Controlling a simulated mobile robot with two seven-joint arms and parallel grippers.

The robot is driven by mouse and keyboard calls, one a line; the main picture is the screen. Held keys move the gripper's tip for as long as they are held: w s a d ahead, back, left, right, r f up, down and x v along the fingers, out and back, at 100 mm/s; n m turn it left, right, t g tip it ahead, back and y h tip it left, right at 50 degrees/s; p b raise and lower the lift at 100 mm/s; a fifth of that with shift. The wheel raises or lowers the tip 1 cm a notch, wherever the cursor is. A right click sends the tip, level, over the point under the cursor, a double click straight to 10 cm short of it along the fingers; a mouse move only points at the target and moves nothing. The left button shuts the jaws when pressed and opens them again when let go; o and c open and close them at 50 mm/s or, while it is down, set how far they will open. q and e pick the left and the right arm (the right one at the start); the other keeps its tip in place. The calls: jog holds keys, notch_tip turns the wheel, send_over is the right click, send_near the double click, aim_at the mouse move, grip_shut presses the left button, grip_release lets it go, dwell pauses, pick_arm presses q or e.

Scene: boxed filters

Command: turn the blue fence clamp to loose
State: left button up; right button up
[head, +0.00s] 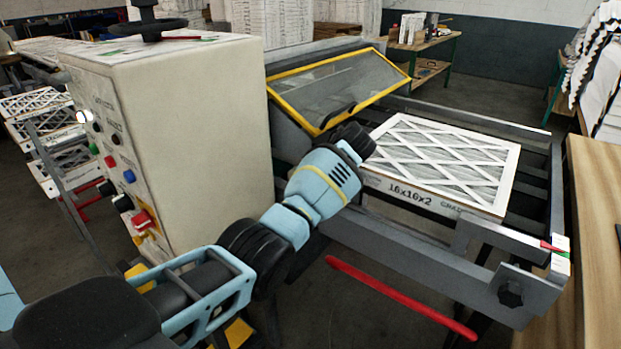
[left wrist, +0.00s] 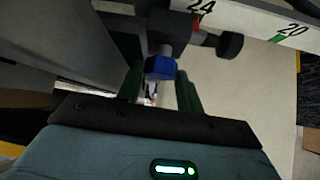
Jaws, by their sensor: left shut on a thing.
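The blue fence clamp (left wrist: 160,68) is a small faceted blue knob on a dark block, seen at the upper middle of the left wrist view. My left gripper (left wrist: 159,82) has its two dark green fingers on either side of the knob and is shut on it. In the head view my left arm reaches in from the lower left to the hood, and its fingers and the clamp are hidden there. I cannot read from the frames which way the clamp is turned. My right gripper is not in view.
A white scale (left wrist: 265,22) marked 24 and 20 runs above the clamp, with a black knob (left wrist: 229,44) beside it. A boxed filter (head: 440,165) lies on the machine's rails by the yellow-edged hood (head: 335,85). A beige control cabinet (head: 190,120) stands left of the arm.

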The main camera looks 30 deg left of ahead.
pick_arm(q)
jog(key=shift+f+n+g+b, duration=0.2)
jog(key=shift+n+g+b, duration=0.1)
jog(key=shift+n, duration=0.1)
jog(key=shift+w+r, duration=0.1)
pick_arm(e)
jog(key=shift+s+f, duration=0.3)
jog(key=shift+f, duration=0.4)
pick_arm(q)
jog(key=shift+r+n, duration=0.15)
jog(key=shift+n, duration=0.15)
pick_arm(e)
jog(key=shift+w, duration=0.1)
pick_arm(q)
jog(key=o, duration=0.8)
jog(key=shift+o, duration=0.9)
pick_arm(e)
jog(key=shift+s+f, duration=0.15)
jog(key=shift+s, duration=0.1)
